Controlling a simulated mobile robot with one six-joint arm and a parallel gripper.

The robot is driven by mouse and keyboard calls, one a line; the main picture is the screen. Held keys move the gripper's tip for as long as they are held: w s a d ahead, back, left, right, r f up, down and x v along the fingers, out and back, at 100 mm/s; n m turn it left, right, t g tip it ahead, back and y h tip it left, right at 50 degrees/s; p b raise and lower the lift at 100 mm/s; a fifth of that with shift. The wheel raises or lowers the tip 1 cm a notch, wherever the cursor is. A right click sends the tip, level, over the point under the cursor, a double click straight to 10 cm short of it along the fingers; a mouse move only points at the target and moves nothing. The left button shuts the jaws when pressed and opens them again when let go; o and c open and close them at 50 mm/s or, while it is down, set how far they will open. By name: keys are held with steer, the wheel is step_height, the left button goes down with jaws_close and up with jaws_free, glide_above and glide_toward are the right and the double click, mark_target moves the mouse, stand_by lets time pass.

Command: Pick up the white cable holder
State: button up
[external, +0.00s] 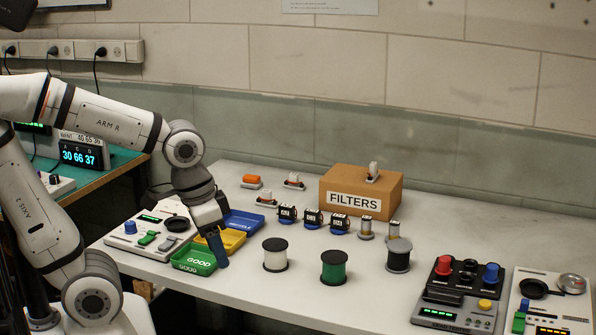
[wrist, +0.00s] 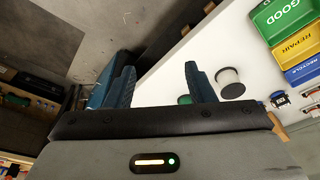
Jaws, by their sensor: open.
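The white cable holder, a spool with dark end discs and white winding (external: 275,256), stands upright on the bench between the trays and the green spool. It also shows in the wrist view (wrist: 230,85), to the right of the right finger.
The green GOOD tray (external: 194,262), a yellow tray and a blue tray (external: 245,222) are at left. A FILTERS box (external: 360,190) stands behind. Control panels (external: 460,295) sit front right.

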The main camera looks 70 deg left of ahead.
steer(key=w+a+r+n+p, duration=0.1)
steer(key=w+a+r+n, duration=0.15)
steer(key=w+a, duration=0.4)
steer(key=n+y+p, duration=0.3)
steer(key=n+p, duration=0.1)
steer(key=n, duration=0.3)
glide_toward(266, 191)
steer(key=f, duration=0.2)
steer(key=shift+w+a+p+x, duration=0.15)
steer(key=shift+p+x, duration=0.3)
steer(key=shift+x, duration=1.35)
steer(key=shift+w+a+p+x, duration=0.1)
steer(key=shift+p+x, duration=0.35)
steer(key=shift+x, duration=1.35)
steer(key=shift+r, duration=0.15)
steer(key=shift+c, duration=0.4)
jaws_close()
steer(key=shift+t, duration=0.3)
